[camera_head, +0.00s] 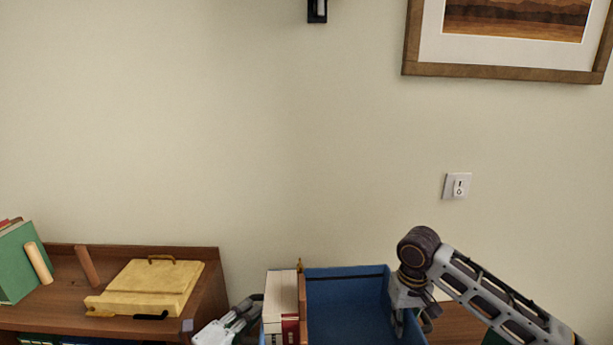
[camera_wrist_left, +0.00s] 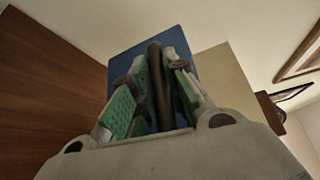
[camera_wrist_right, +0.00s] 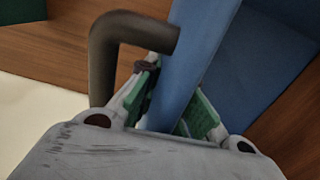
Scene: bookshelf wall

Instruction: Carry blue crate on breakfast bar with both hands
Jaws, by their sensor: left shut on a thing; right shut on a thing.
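The blue crate (camera_head: 346,272) is at the bottom middle of the head view, its lower part cut off by the frame. My left gripper (camera_head: 252,306) is at its left side. In the left wrist view the green-padded fingers (camera_wrist_left: 162,85) close around a dark bar in front of the crate's blue side (camera_wrist_left: 125,68). My right gripper (camera_head: 408,305) is at the crate's right side. In the right wrist view its fingers (camera_wrist_right: 172,105) close on the blue wall (camera_wrist_right: 197,45), with a dark bent handle (camera_wrist_right: 105,60) beside them.
Pale books (camera_head: 280,295) and an upright brown piece (camera_head: 302,310) show at the crate's left part. A wooden shelf unit (camera_head: 215,285) stands left, bearing a yellow box (camera_head: 150,283) and a green book (camera_head: 18,265). A plain wall with a switch (camera_head: 457,186) is behind.

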